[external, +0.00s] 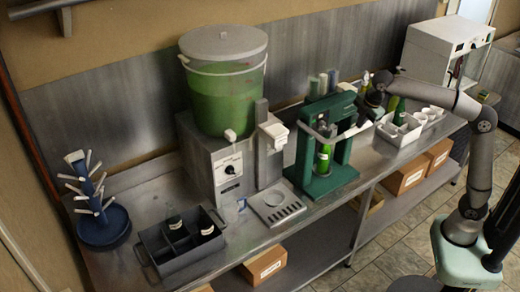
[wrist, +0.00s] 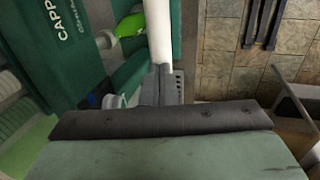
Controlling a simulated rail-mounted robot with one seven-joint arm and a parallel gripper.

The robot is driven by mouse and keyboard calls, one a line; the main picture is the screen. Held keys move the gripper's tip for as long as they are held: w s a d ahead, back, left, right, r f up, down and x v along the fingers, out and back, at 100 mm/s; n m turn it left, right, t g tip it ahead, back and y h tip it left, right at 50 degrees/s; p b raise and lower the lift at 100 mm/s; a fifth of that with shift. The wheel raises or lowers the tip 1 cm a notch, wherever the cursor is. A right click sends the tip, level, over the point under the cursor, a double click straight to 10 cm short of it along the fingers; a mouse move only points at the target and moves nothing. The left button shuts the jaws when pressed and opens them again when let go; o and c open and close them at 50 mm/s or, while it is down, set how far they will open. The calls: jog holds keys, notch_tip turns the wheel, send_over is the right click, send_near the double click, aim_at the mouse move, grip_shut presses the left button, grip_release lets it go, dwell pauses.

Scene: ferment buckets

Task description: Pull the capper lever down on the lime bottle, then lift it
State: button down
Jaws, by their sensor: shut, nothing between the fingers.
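The green bottle capper (external: 342,152) stands on the steel counter, right of the bucket. The lime bottle (external: 324,158) stands upright in it, under the capping head; part of it also shows in the wrist view (wrist: 130,25). The capper lever is a white bar (wrist: 158,35) running up from my fingertips in the wrist view. My gripper (wrist: 163,80) is shut, with nothing held, and its fingertips are at or very near the bar's lower end; I cannot tell whether they touch. In the external view my gripper is beside the capper's right side, partly hidden.
A green lidded bucket (external: 225,90) sits on a grey unit. A drip tray (external: 275,205), a dark crate (external: 180,245) with bottles and a blue drying rack (external: 100,220) are to the left. A white caddy (external: 398,133) with bottles stands right of the capper, close to my arm.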

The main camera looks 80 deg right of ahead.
jog(key=shift+s+a+f+h+b, duration=0.15)
jog(key=shift+f+h+b, duration=0.15)
jog(key=shift+f+b, duration=0.75)
jog(key=shift+f, duration=0.1)
jog(key=p+v, duration=0.4)
jog(key=v, duration=1.1)
jog(key=shift+d+r+t, duration=0.25)
jog(key=shift+t, duration=0.15)
